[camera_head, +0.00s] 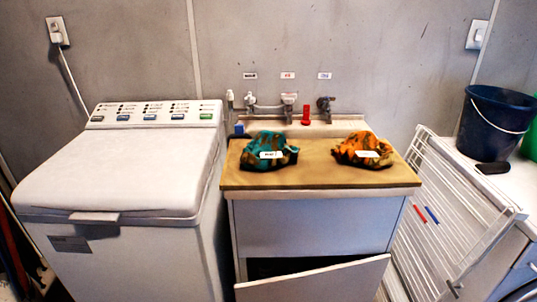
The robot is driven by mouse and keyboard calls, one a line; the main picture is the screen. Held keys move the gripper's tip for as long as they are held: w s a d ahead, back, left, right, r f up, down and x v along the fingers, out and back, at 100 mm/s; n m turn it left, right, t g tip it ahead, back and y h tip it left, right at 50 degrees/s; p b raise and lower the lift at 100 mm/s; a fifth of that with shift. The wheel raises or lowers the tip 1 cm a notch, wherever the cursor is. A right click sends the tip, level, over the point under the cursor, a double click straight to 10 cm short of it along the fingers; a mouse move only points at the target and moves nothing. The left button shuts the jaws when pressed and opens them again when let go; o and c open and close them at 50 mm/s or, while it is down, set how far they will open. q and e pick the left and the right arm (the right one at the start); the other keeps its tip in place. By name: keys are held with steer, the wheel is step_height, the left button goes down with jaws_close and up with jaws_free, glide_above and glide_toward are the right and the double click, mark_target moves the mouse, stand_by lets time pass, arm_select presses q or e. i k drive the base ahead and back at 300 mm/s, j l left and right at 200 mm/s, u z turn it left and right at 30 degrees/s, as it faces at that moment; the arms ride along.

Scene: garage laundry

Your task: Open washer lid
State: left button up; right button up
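The washer (130,250) is a white top-loading machine at the left. Its lid (118,172) is shut and lies flat over the top, with a light handle lip (95,216) at the middle of its front edge. The control panel (155,113) with several knobs or buttons rises behind the lid. Neither of my grippers shows in the head view, so I cannot see how they stand.
Beside the washer is a wooden-topped cabinet (320,180) bearing a teal cloth bundle (268,139) and an orange one (362,140). Its lower front door (315,281) hangs open. A white drying rack (450,210) and dark bucket (492,122) are at the right.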

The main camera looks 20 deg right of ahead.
mark_target(109, 176)
steer(key=k+z, duration=0.1)
steer(key=z, duration=0.3)
steer(key=l+z, duration=0.1)
steer(key=z, duration=0.3)
steer(key=k+l+z, duration=0.1)
steer(key=z, duration=0.25)
steer(key=i, duration=1.05)
